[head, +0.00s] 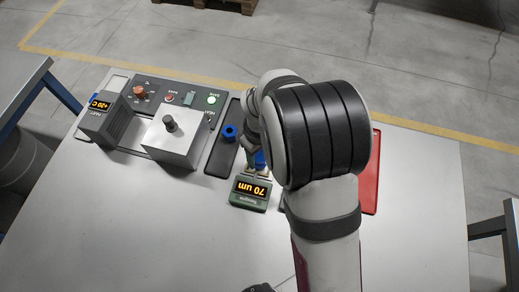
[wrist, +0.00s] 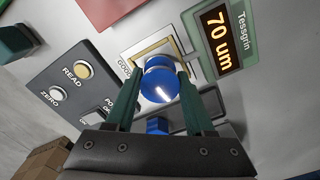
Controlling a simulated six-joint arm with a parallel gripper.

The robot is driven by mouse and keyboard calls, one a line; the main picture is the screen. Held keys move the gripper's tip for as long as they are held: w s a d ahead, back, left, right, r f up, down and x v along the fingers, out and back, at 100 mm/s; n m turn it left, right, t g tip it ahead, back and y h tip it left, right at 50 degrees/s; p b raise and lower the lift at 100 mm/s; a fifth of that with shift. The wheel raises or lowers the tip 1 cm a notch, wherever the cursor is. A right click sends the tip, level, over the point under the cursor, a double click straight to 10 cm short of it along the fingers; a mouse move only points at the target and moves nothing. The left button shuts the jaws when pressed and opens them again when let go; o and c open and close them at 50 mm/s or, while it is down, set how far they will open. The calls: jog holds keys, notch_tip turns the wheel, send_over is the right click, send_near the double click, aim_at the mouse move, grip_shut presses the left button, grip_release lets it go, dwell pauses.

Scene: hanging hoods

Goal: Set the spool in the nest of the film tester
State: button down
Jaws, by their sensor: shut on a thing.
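The film tester (head: 250,191) is a green unit with an amber display reading 70 um; its display also shows at the right in the wrist view (wrist: 222,38). My gripper (wrist: 159,78) is shut on a blue spool (wrist: 160,86), one green finger on each side. The spool is at the nest (wrist: 143,47), a pale square frame beside the display. The spool hides the nest's middle, so I cannot tell whether it is seated or just above. In the head view my arm covers much of this, with a bit of the blue spool (head: 261,159) showing.
Another blue spool (head: 229,131) stands on a dark narrow tray (head: 219,158) left of my gripper. Further left are a grey box with a knob (head: 176,140) and a control panel. A red tray (head: 369,190) lies right of my arm. The front table (head: 130,220) is clear.

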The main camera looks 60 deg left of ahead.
jog(key=shift+f, duration=0.45)
grip_release()
dwell(0.4)
jog(key=shift+r, duration=0.15)
jog(key=shift+r, duration=3.4)
